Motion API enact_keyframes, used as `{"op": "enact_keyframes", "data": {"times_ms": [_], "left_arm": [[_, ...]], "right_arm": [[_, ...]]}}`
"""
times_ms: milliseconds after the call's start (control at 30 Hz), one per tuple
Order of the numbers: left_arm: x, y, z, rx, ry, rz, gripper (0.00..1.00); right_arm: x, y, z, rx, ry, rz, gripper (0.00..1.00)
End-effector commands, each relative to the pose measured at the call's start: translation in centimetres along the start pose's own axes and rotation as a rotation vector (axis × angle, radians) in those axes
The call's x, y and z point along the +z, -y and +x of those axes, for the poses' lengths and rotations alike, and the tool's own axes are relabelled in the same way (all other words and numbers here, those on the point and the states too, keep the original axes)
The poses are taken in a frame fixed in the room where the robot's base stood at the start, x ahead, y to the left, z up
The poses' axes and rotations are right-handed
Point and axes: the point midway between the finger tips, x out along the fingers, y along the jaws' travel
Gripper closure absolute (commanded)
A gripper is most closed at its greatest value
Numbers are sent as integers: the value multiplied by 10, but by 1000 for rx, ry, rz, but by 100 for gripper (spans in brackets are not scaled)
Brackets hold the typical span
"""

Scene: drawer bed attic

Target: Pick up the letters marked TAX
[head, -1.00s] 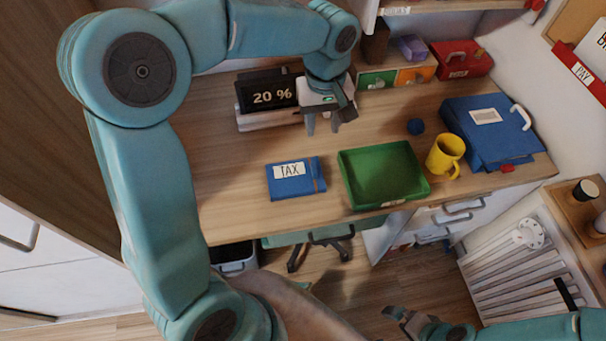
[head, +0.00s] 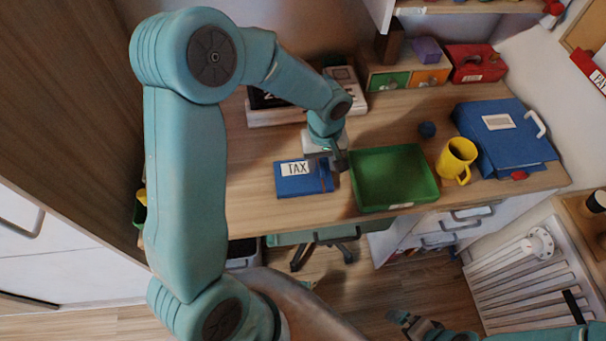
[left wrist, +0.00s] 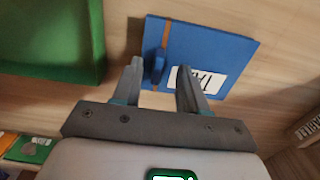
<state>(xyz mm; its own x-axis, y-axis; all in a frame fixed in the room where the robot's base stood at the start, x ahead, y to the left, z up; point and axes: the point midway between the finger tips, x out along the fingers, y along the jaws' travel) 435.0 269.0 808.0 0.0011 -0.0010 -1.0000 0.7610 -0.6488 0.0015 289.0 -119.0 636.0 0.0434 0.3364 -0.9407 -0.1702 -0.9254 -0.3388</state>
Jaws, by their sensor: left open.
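The letters marked TAX are a blue bundle (head: 296,182) with a white label and an orange band, lying flat on the desk. In the left wrist view the bundle (left wrist: 215,50) is beyond the fingers, its label partly hidden by one finger. A small blue raised piece (left wrist: 155,66) shows by the band, between the fingertips in the picture. My left gripper (head: 332,166) is open and empty at the bundle's right end; it also shows in the left wrist view (left wrist: 160,70). Whether it touches the bundle I cannot tell. My right gripper (head: 412,324) is low at the bottom, away from the desk.
A green tray (head: 393,178) lies just right of the bundle. A small drawer unit (head: 405,78) and a red case (head: 476,64) stand at the back.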

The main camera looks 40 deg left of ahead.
Motion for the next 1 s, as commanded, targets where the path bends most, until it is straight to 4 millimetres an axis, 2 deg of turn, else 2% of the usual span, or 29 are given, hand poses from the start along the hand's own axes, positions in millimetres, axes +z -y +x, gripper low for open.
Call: {"op": "enact_keyframes", "data": {"times_ms": [100, 300, 367, 433, 467, 833, 1000], "left_arm": [[0, -1, 10, 0, 2, 1, 57], [0, -1, 10, 1, 0, 1, 57], [0, -1, 10, 1, 0, 1, 74], [-1, -2, 10, 1, 0, 1, 96], [-1, -2, 10, 1, 0, 1, 100], [0, -1, 7, 1, 0, 1, 100], [-1, -2, -10, 2, -3, 0, 100]], "right_arm": [[0, 0, 0, 0, 0, 0, 0], [0, 0, 0, 0, 0, 0, 0], [0, 0, 0, 0, 0, 0, 0], [0, 0, 0, 0, 0, 0, 0], [0, 0, 0, 0, 0, 0, 0], [0, 0, 0, 0, 0, 0, 0], [0, 0, -1, 0, 0, 0, 0]]}}
